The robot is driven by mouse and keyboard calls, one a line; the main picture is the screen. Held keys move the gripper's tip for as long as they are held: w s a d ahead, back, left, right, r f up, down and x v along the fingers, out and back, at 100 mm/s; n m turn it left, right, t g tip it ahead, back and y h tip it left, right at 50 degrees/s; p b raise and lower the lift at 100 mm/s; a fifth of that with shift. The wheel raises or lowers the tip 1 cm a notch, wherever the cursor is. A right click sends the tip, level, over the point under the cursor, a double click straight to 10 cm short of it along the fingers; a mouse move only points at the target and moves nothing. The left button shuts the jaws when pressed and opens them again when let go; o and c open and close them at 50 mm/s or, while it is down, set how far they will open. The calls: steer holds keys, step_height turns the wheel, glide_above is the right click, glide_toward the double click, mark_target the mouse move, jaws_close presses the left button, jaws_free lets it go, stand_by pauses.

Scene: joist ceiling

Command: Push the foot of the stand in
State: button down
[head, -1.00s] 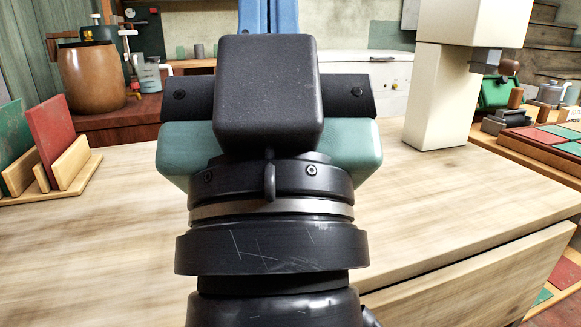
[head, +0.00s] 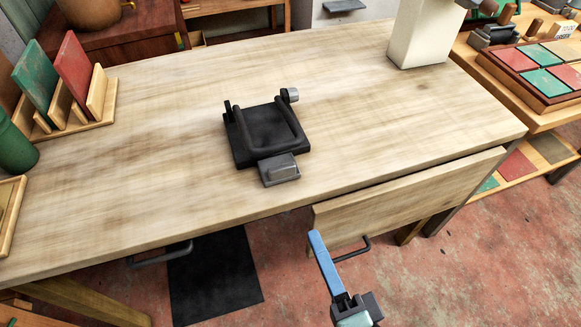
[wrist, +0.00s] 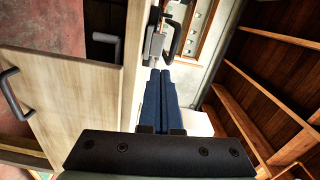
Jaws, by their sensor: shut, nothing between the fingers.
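A low black stand (head: 243,150) lies near the middle of the wooden table in the head view, with a raised tubular bar on its top and a small grey knob at its far right corner. A grey block (head: 280,169), which looks like its foot, sticks out from its front side towards the table's front edge. My gripper (head: 316,236) has blue fingers held together and empty. In the head view it is in front of the table, right of the stand and apart from it. In the wrist view my gripper (wrist: 161,72) points towards the stand (wrist: 176,35), seen sideways and partly cut off.
A pale panel with a dark handle (head: 352,250) hangs at the table's front, close to my fingers. A rack with red and green boards (head: 75,115) stands at the left. A white column (head: 420,35) stands at the back right. The tabletop around the stand is clear.

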mark_target(284, 173)
steer(key=shift+m, duration=0.8)
steer(key=p+x, duration=0.1)
steer(key=x, duration=1.1)
steer(key=shift+a+f, duration=0.15)
steer(key=x, duration=0.5)
steer(key=shift+s, duration=0.2)
